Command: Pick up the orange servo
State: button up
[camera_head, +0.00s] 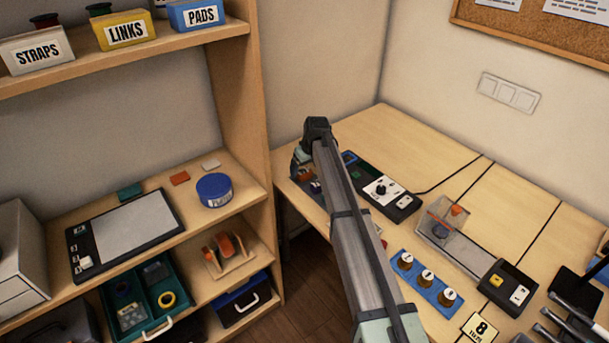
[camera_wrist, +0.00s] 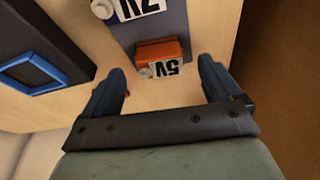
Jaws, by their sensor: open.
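The orange servo (camera_wrist: 164,49), a small block with a white label and a pale round knob at its left, lies on a grey-blue piece (camera_wrist: 150,33) with another white label. My gripper (camera_wrist: 162,68) is open in the wrist view, with one dark finger on each side of the servo. The servo sits between and slightly beyond the fingertips, with no finger visibly touching it. In the head view my gripper (camera_head: 302,160) is over the left end of the desk, and my arm covers much of the area there, so the servo is barely visible.
A black unit with a blue-framed window (camera_wrist: 38,72) stands left of the gripper in the wrist view. In the head view, a control box with a dial (camera_head: 382,190) sits right of my arm. A blue rack (camera_head: 424,279) holds several knobs. A wooden shelf (camera_head: 240,110) rises at left.

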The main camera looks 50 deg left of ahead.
jog(key=shift+x, duration=0.8)
jog(key=shift+c, duration=0.4)
jog(key=c, duration=1.1)
